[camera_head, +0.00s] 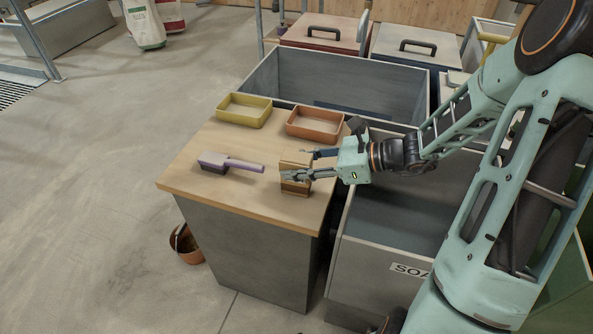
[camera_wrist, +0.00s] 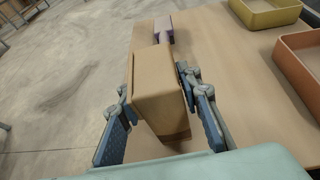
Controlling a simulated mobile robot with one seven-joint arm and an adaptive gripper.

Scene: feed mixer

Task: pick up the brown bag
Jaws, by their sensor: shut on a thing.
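The brown bag (camera_head: 296,178) is a small, box-shaped, tan-brown packet near the right front part of the wooden counter top (camera_head: 225,192). My gripper (camera_head: 300,166) reaches in from the right with a finger on each side of the bag. In the wrist view the bag (camera_wrist: 158,88) stands between the two blue-grey fingers of my gripper (camera_wrist: 160,110), and they are shut on it. Whether its base touches the counter is hard to tell.
A purple-handled brush (camera_head: 230,163) lies to the left on the counter. A yellow tray (camera_head: 244,110) and an orange tray (camera_head: 315,123) stand at the back. Open grey bins (camera_head: 340,85) are behind and to the right. An orange-brown bucket (camera_head: 186,245) is on the floor.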

